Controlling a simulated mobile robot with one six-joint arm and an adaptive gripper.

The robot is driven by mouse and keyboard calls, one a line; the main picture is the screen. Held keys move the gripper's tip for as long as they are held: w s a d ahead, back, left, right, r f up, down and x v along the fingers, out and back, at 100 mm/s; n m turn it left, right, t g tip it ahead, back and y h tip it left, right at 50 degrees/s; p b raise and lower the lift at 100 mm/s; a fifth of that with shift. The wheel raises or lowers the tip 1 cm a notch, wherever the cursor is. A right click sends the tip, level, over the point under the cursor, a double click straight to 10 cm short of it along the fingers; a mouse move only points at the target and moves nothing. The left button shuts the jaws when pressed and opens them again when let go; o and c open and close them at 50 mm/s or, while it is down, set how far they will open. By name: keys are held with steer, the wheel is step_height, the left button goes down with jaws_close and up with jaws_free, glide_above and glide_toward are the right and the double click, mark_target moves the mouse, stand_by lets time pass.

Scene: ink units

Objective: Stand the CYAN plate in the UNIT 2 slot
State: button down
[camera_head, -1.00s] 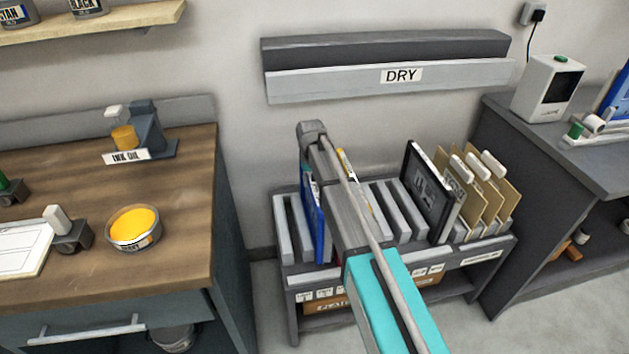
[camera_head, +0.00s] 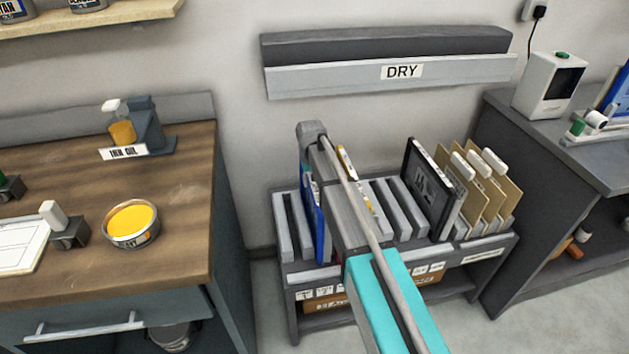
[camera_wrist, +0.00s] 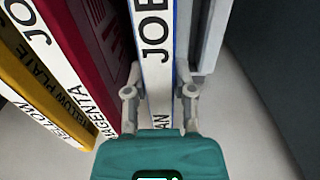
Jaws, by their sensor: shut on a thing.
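The cyan plate shows as a blue panel (camera_head: 318,225) in the rack, just left of my arm in the head view. In the wrist view its white label edge (camera_wrist: 157,60), lettered "JOB" and ending in "AN", lies between my fingers. My gripper (camera_wrist: 158,92) is shut on that plate edge. The head view mostly hides the gripper behind my arm. A magenta plate (camera_wrist: 92,50) and a yellow plate (camera_wrist: 35,90) stand beside it. The grey rack (camera_head: 300,268) has small unit labels (camera_head: 322,292) on its front. I cannot tell which slot the plate is over or whether its bottom is raised.
Grey dividers (camera_head: 385,210) stand right of my arm. A black-framed panel (camera_head: 428,190) and several tan boards (camera_head: 480,185) fill the rack's right end. A wooden counter (camera_head: 180,240) is left, a dark bench (camera_head: 560,150) right. The DRY ledge (camera_head: 330,82) is on the wall above.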

steer(key=shift+s+f, duration=0.1)
steer(key=shift+f, duration=0.15)
stand_by(0.4)
steer(key=shift+c, duration=1.9)
jaws_free()
steer(key=shift+r, duration=0.1)
step_height(320, 180, up, 5)
steer(key=p, duration=0.4)
steer(key=shift+p, duration=0.35)
steer(key=shift+s, duration=0.1)
steer(key=s+d+r+m+p, duration=0.1)
steer(key=s+d+r+p, duration=0.3)
steer(key=s+d, duration=0.8)
steer(key=s+d+r+m+p, duration=0.2)
steer(key=s+d+r+p, duration=0.3)
steer(key=s+d, duration=0.7)
steer(key=shift+s+r+p, duration=0.3)
steer(key=shift+s+p, duration=0.05)
steer(key=shift+s, duration=0.55)
